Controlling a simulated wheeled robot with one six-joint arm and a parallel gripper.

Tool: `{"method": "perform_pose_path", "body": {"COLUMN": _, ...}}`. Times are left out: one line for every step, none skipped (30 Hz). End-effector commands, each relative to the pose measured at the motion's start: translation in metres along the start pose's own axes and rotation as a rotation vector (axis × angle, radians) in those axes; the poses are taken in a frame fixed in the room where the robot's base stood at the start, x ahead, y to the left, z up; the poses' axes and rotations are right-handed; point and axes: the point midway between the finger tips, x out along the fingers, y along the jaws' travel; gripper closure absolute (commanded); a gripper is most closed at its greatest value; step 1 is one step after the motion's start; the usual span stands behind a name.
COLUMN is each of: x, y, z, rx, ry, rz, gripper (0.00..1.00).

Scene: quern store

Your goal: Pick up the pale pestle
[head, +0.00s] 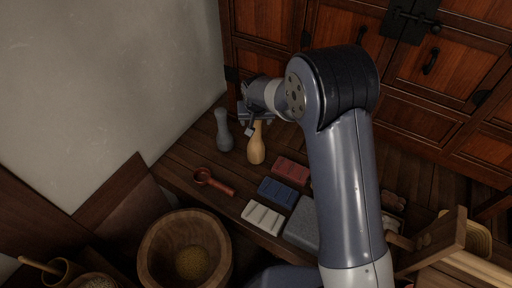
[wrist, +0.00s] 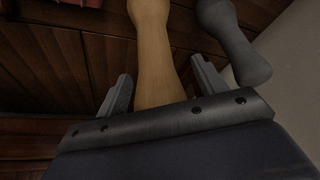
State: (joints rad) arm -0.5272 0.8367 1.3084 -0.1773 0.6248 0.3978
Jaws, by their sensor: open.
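The pale pestle (head: 256,149) stands upright on the dark plank surface in the head view, near the wall. In the wrist view the pale pestle (wrist: 154,55) runs up between the two fingers of my gripper (wrist: 160,88). My gripper also shows in the head view (head: 254,126), over the pestle's upper end. The fingers are apart, one on each side of the pestle, and I see gaps beside it. The pestle's upper end is partly hidden by my gripper.
A grey pestle (head: 223,130) stands close by on the left; it also shows in the wrist view (wrist: 236,42). A red-brown ladle (head: 215,182), a red block (head: 292,169), a blue block (head: 277,191) and a white block (head: 263,217) lie nearer. A wooden bowl (head: 151,249) stands at front left. A cabinet (head: 270,45) rises behind.

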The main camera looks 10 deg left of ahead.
Motion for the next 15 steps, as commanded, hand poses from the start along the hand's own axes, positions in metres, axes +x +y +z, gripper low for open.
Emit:
{"method": "perform_pose_path", "body": {"x": 0.0003, "y": 0.0000, "z": -0.0005, "rx": 0.000, "ry": 0.001, "rz": 0.000, "gripper": 0.33}}
{"method": "perform_pose_path", "body": {"x": -0.0001, "y": 0.0000, "z": -0.0007, "rx": 0.000, "ry": 0.001, "rz": 0.000, "gripper": 0.33}}
{"method": "perform_pose_path", "body": {"x": -0.0004, "y": 0.0000, "z": -0.0007, "rx": 0.000, "ry": 0.001, "rz": 0.000, "gripper": 0.33}}
{"method": "perform_pose_path", "body": {"x": -0.0004, "y": 0.0000, "z": -0.0006, "rx": 0.000, "ry": 0.001, "rz": 0.000, "gripper": 0.33}}
{"method": "perform_pose_path", "body": {"x": -0.0005, "y": 0.0000, "z": -0.0006, "rx": 0.000, "ry": 0.001, "rz": 0.000, "gripper": 0.33}}
{"method": "perform_pose_path", "body": {"x": -0.0005, "y": 0.0000, "z": -0.0005, "rx": 0.000, "ry": 0.001, "rz": 0.000, "gripper": 0.36}}
{"method": "perform_pose_path", "body": {"x": -0.0005, "y": 0.0000, "z": -0.0005, "rx": 0.000, "ry": 0.001, "rz": 0.000, "gripper": 0.38}}
{"method": "perform_pose_path", "body": {"x": -0.0005, "y": 0.0000, "z": -0.0005, "rx": 0.000, "ry": 0.001, "rz": 0.000, "gripper": 0.41}}
{"method": "perform_pose_path", "body": {"x": -0.0005, "y": 0.0000, "z": -0.0004, "rx": 0.000, "ry": 0.001, "rz": 0.000, "gripper": 0.44}}
{"method": "perform_pose_path", "body": {"x": -0.0006, "y": 0.0000, "z": -0.0004, "rx": 0.000, "ry": 0.001, "rz": 0.000, "gripper": 0.47}}
{"method": "perform_pose_path", "body": {"x": -0.0006, "y": 0.0000, "z": -0.0004, "rx": 0.000, "ry": 0.001, "rz": 0.000, "gripper": 0.49}}
{"method": "perform_pose_path", "body": {"x": -0.0006, "y": 0.0000, "z": -0.0004, "rx": 0.000, "ry": 0.001, "rz": 0.000, "gripper": 0.52}}
{"method": "perform_pose_path", "body": {"x": -0.0006, "y": -0.0001, "z": -0.0004, "rx": 0.000, "ry": 0.000, "rz": 0.000, "gripper": 0.55}}
{"method": "perform_pose_path", "body": {"x": -0.0006, "y": -0.0001, "z": -0.0004, "rx": 0.000, "ry": 0.000, "rz": 0.000, "gripper": 0.57}}
{"method": "perform_pose_path", "body": {"x": -0.0006, "y": -0.0001, "z": -0.0004, "rx": 0.000, "ry": 0.000, "rz": 0.000, "gripper": 0.60}}
